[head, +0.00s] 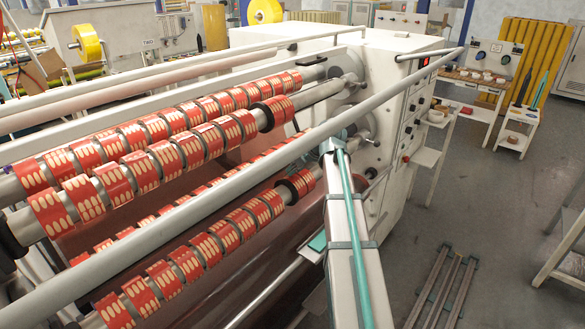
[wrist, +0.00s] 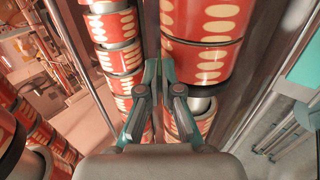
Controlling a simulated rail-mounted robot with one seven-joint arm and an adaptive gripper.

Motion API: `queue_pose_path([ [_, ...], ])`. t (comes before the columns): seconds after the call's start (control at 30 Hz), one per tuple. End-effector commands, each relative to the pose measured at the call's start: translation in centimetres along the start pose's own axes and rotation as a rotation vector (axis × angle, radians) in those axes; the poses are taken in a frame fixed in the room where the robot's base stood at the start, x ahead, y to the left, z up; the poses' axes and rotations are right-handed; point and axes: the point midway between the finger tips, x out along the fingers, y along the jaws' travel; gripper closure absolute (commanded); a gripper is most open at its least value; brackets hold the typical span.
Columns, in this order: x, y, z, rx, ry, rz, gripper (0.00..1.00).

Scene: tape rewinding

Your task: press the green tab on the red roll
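Several red rolls with cream ovals sit in rows on grey shafts in the head view, on an upper pair of shafts (head: 153,163) and a lower one (head: 215,240). I cannot tell which red roll the task means. In the wrist view, a large red roll (wrist: 205,45) fills the upper middle and a narrower row of red rolls (wrist: 118,55) stands left of it. I cannot make out a green tab in either view. My gripper (wrist: 159,68) has its teal fingertips together, with nothing seen between them, in front of the gap between these rows. Contact cannot be judged.
A long grey bar (head: 270,170) crosses in front of the rolls. The white machine housing (head: 385,90) stands at the shafts' right end. Tables with small items (head: 485,78) are at the far right. A low rack (head: 440,285) lies on the grey floor.

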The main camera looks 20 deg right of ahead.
Motion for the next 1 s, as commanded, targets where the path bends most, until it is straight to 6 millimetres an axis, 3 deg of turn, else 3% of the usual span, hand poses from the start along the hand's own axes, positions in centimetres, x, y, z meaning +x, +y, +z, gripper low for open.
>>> queue_pose_path([
  [1.0,0.33,-0.6,0.0,0.0,0.0,0.0,1.0],
])
